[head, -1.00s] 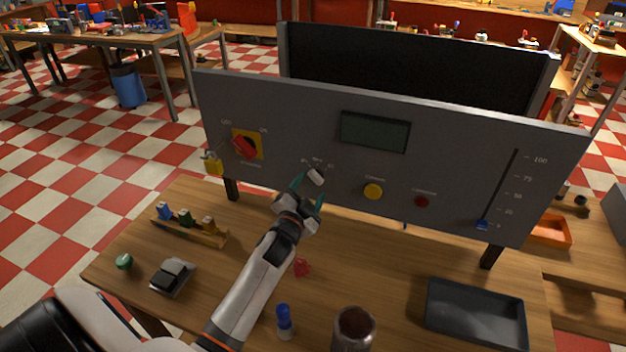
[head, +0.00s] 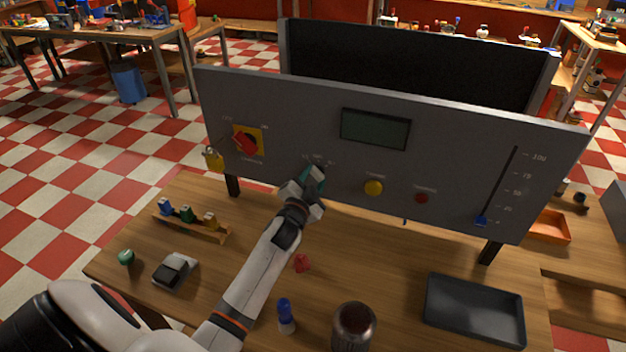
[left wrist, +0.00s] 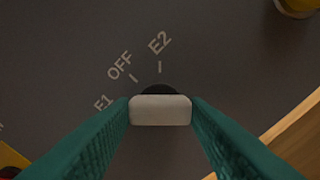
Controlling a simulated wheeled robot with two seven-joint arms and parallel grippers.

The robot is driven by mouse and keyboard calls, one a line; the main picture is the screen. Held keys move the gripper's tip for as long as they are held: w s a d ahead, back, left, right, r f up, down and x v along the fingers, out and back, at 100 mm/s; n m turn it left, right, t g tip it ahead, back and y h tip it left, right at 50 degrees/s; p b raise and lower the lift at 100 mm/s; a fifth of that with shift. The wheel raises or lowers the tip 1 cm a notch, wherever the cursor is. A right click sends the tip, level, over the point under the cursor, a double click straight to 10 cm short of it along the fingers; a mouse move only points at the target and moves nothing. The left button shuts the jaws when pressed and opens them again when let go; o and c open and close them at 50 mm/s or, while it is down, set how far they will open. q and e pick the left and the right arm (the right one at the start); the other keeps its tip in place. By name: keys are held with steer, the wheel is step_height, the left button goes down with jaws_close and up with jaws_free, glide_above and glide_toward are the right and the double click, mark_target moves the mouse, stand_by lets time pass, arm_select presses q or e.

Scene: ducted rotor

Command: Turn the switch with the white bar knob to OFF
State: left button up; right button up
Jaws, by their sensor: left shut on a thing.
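My left gripper (head: 313,178) is at the middle of the grey panel (head: 260,92), where it hides the switch in the head view. In the left wrist view, the white bar knob (left wrist: 160,110) lies between the two teal fingertips, which touch its two ends. Its dark round base (left wrist: 158,89) shows just behind it. The labels E1, OFF (left wrist: 120,65) and E2 (left wrist: 159,43) curve around the knob. The tick for E2 is straight above the knob in this view and the OFF tick is to its left. I cannot tell exactly which mark the knob points at.
The panel also carries a red rotary switch (head: 246,143), a yellow button (head: 373,188), a red button (head: 421,198) and a blue slider (head: 482,221). On the table are a dark tray (head: 474,310), a blue-capped bottle (head: 286,316) and a dark jar (head: 353,327).

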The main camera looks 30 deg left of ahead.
arm_select(q)
steer(key=m, duration=0.4)
steer(key=shift+b, duration=0.35)
steer(key=m, duration=0.4)
steer(key=shift+m, duration=0.3)
steer(key=shift+f, duration=0.1)
steer(key=o, duration=1)
